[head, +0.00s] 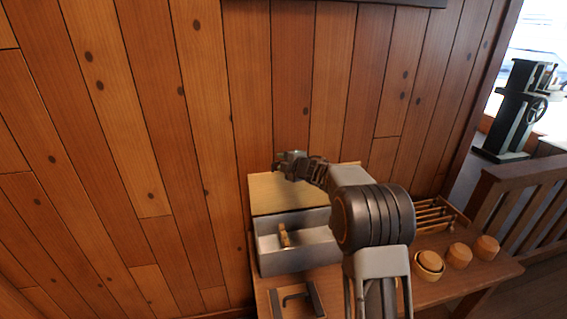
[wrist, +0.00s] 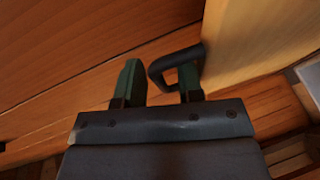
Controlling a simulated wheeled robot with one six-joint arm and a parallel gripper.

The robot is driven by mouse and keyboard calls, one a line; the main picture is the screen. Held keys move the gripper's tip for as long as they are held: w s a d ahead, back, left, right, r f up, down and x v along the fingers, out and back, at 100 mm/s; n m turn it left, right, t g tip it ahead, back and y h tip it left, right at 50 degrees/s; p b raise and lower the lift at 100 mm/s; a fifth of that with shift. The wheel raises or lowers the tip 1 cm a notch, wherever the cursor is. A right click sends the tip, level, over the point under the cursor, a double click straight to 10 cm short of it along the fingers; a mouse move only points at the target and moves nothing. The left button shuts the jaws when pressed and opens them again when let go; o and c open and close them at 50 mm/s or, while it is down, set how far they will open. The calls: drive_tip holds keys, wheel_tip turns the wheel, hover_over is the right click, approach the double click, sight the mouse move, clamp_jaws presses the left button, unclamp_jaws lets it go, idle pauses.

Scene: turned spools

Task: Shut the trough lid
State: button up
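The trough (head: 318,250) is a grey open box on the wooden bench, with a small turned wooden piece (head: 284,236) inside. Its lid (head: 275,193) is a pale wood panel standing raised at the back of the trough, near the wall. In the wrist view the lid (wrist: 255,45) is at the upper right, with a dark loop handle (wrist: 164,63) on it. My gripper (head: 291,158) is at the lid's upper edge. In the wrist view its green fingers (wrist: 160,82) are apart, with the handle's outer bar between them and the right finger at the loop's opening.
A wooden tray (head: 319,304) with a dark bent tool lies in front of the trough. Several wooden cups (head: 459,255) and a slatted rack (head: 431,215) stand at the bench's right. The plank wall (head: 215,110) is close behind the lid. A railing (head: 510,200) stands further right.

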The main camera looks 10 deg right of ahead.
drive_tip(key=shift+c, duration=0.3)
clamp_jaws()
drive_tip(key=shift+f+b, duration=0.15)
drive_tip(key=shift+b, duration=0.15)
